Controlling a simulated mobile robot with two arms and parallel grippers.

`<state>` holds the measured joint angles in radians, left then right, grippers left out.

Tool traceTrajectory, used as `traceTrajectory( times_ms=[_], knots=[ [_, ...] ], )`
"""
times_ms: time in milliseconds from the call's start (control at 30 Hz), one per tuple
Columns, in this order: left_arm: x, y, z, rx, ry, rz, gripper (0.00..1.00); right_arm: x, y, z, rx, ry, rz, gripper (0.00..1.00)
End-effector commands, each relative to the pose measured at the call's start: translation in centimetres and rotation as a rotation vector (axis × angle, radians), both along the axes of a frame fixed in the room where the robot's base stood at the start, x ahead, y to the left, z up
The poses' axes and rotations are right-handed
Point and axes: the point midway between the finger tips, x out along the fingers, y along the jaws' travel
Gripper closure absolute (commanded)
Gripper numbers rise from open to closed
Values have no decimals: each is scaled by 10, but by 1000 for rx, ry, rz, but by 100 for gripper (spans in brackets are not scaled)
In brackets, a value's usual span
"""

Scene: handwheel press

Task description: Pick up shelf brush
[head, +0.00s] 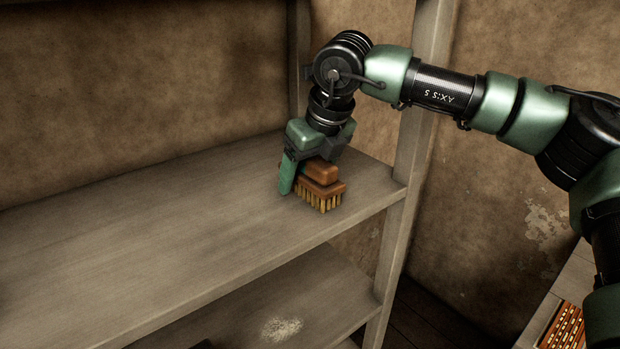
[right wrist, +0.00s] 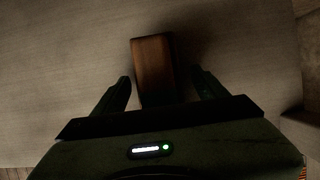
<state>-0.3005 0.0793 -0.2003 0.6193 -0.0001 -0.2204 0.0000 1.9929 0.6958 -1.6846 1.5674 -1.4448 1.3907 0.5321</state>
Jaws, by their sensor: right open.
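The shelf brush (head: 322,188) has a reddish-brown wooden back and handle block and pale yellow bristles. It stands bristles down on the upper shelf board (head: 180,215), near its right end. My right gripper (head: 302,174) is lowered at the brush, with one green finger on its left side. In the right wrist view the brown block of the brush (right wrist: 153,70) lies between the two open fingers of the gripper (right wrist: 162,88), with a gap on each side. The far finger is mostly hidden in the head view. My left gripper is not in view.
A wooden shelf post (head: 408,190) stands close to the right of the brush. A lower shelf board (head: 290,300) lies beneath. A second brush-like or patterned red item (head: 566,328) is at the bottom right. The upper board is clear to the left.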

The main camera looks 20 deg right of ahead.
Motion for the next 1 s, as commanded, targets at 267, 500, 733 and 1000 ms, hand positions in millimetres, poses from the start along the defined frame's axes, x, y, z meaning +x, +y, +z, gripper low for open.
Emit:
traceTrajectory(
  times_ms=[267,500,733,1000],
  knots=[
    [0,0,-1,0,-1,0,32,0,0,0,0,0,0,27],
    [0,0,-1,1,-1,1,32,0,0,0,0,0,0,77],
    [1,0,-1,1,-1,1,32,0,0,0,0,-1,0,100],
    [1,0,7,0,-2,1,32,0,0,6,1,-2,0,100]
  ],
)
